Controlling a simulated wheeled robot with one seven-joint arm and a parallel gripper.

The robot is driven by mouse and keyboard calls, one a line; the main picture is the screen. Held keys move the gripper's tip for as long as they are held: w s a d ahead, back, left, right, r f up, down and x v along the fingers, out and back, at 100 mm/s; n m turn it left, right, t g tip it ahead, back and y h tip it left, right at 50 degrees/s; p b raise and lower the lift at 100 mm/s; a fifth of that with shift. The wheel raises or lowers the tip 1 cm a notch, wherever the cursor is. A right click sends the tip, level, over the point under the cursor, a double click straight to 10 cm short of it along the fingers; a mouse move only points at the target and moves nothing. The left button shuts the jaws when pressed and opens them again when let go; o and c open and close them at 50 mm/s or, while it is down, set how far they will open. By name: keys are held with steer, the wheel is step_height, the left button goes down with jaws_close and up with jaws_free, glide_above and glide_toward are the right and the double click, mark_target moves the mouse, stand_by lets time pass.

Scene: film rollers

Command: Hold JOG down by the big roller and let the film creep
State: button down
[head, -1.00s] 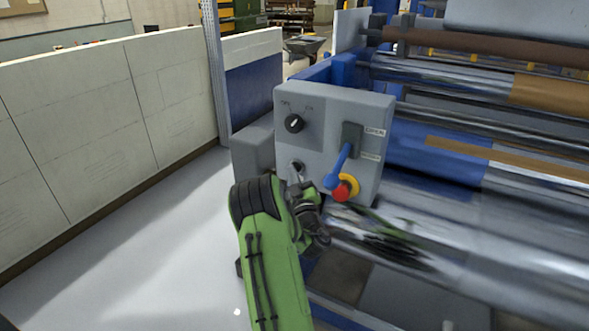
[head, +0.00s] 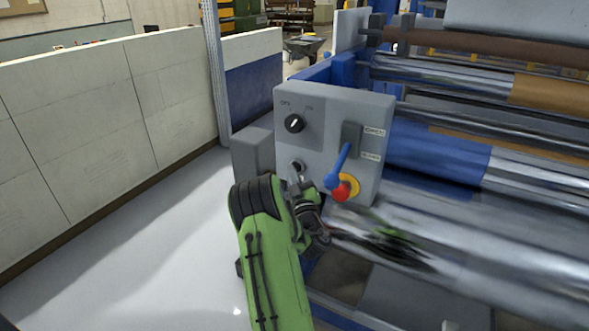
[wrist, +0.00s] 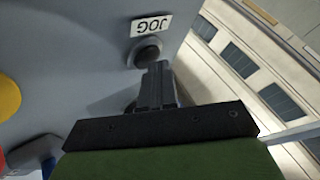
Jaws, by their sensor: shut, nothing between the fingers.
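The JOG button (wrist: 148,52) is a dark round button below its white JOG label (wrist: 151,25) in the wrist view. My gripper (wrist: 153,68) is shut and empty, with its fingertips up against the button. In the head view my gripper (head: 296,178) meets the lower left of the grey control panel (head: 335,118), partly hiding the button. The big roller (head: 480,245) is shiny and blurred at the lower right, and it mirrors my green arm. The film runs over the rollers, with a brown stretch (head: 550,95) at upper right.
The panel also carries a black rotary knob (head: 294,123), a blue lever (head: 338,165) and a red stop button on a yellow ring (head: 345,188), close right of my gripper. A low white wall (head: 100,110) stands left, with clear grey floor before it.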

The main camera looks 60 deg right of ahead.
steer(key=shift+a, duration=0.1)
steer(key=shift+s+a+b, duration=0.1)
steer(key=shift+a+b, duration=0.65)
steer(key=shift+b, duration=0.05)
steer(key=shift+f, duration=0.1)
steer(key=a+b, duration=0.4)
steer(key=a, duration=0.1)
steer(key=shift+s, duration=0.2)
